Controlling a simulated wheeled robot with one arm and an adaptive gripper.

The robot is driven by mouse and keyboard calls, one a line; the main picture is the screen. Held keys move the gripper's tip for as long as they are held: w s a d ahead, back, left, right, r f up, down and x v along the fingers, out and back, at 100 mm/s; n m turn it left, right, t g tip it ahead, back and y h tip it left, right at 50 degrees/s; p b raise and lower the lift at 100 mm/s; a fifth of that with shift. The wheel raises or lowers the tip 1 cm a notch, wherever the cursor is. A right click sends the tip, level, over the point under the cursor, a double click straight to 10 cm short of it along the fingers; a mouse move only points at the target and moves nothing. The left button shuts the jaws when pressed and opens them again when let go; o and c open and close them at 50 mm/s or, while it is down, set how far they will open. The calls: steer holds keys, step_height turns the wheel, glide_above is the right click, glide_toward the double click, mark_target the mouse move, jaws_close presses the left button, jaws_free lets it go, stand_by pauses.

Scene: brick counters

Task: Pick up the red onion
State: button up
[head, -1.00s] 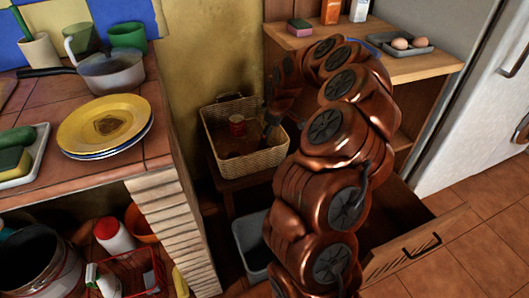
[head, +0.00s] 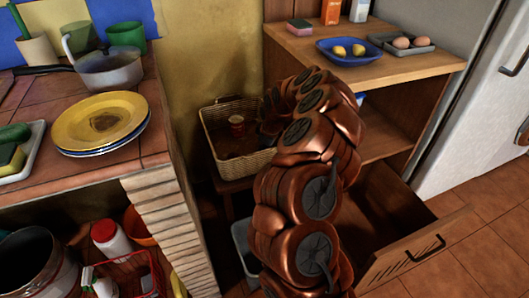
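I cannot make out a red onion in the head view. A wicker basket (head: 243,165) stands on a small dark stand against the yellow wall. My gripper (head: 268,128) is at the basket's right side, low and largely hidden behind my copper arm. Its fingers are too dark and covered to tell whether they are open or hold something. My arm also hides the basket's right end.
A wooden shelf unit (head: 400,72) at right carries a blue plate (head: 349,57) with yellow fruit and a grey egg tray (head: 425,46). A drawer (head: 425,240) is open beside my arm. The brick counter (head: 168,205) at left bears yellow plates (head: 100,118) and a pot (head: 110,70).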

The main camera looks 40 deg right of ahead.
steer(key=c, duration=1.3)
